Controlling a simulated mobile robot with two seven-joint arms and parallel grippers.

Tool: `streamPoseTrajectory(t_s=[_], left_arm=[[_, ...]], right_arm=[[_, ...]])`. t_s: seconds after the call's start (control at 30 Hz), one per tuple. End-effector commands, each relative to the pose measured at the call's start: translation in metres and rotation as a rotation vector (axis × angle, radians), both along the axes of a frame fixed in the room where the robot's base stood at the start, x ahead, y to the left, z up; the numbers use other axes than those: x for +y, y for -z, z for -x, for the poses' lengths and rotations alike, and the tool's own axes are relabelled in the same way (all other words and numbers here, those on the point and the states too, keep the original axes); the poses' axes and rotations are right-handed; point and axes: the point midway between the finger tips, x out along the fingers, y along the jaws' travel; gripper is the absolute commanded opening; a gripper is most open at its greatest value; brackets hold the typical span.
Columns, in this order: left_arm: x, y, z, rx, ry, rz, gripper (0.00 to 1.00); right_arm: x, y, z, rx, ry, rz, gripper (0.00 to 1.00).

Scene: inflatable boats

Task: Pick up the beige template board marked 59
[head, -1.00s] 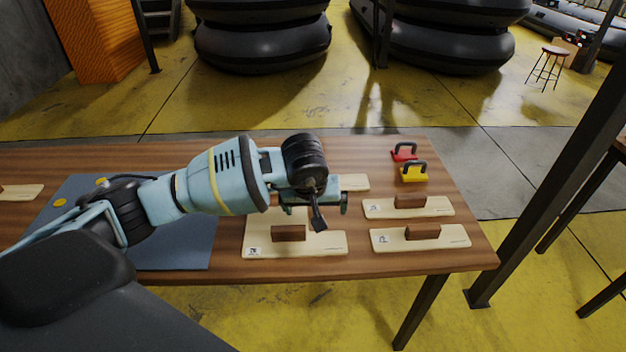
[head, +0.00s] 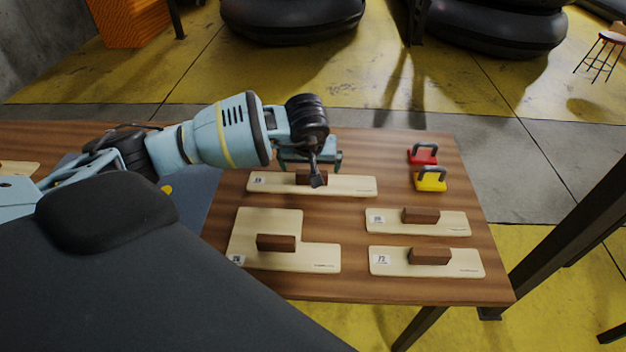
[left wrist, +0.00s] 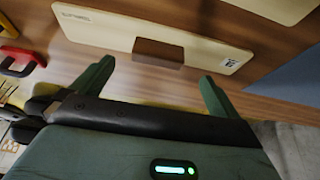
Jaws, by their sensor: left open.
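A long beige template board (head: 352,187) with a brown block handle lies at the back of the wooden table. Its small white label at the left end is too small to read surely as 59. My left gripper (head: 310,162) is over this board, at its handle, partly hiding it. In the left wrist view the board (left wrist: 100,27) lies beyond the fingers. Its brown handle (left wrist: 158,52) lines up with the gap between the open, empty fingers (left wrist: 156,73). My right gripper is not in view.
Other beige boards with brown handles lie nearby: an L-shaped one (head: 250,228), one at right (head: 450,223) and one in front of it (head: 400,262). A red handled piece (head: 423,158) and a yellow one (head: 431,184) stand at the back right. A blue-grey mat (head: 195,190) lies left.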

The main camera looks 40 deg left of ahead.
Motion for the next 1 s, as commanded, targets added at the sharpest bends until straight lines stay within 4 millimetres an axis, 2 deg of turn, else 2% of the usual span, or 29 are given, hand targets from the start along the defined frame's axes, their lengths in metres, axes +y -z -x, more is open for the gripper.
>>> streamPoseTrajectory(t_s=[0.13, 0.37, 0.7, 1.0], left_arm=[[0.003, 0.015, -0.005, 0.004, 0.000, 0.000, 1.00], [0.004, 0.021, -0.009, 0.001, 0.000, 0.001, 1.00], [0.015, 0.058, -0.026, 0.001, -0.001, 0.001, 1.00], [0.016, 0.061, -0.027, 0.000, 0.001, 0.000, 1.00]], right_arm=[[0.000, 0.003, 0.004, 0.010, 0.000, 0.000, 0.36], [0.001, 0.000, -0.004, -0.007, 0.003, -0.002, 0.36], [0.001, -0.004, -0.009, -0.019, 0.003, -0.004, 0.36], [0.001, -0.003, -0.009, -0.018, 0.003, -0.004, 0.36]])
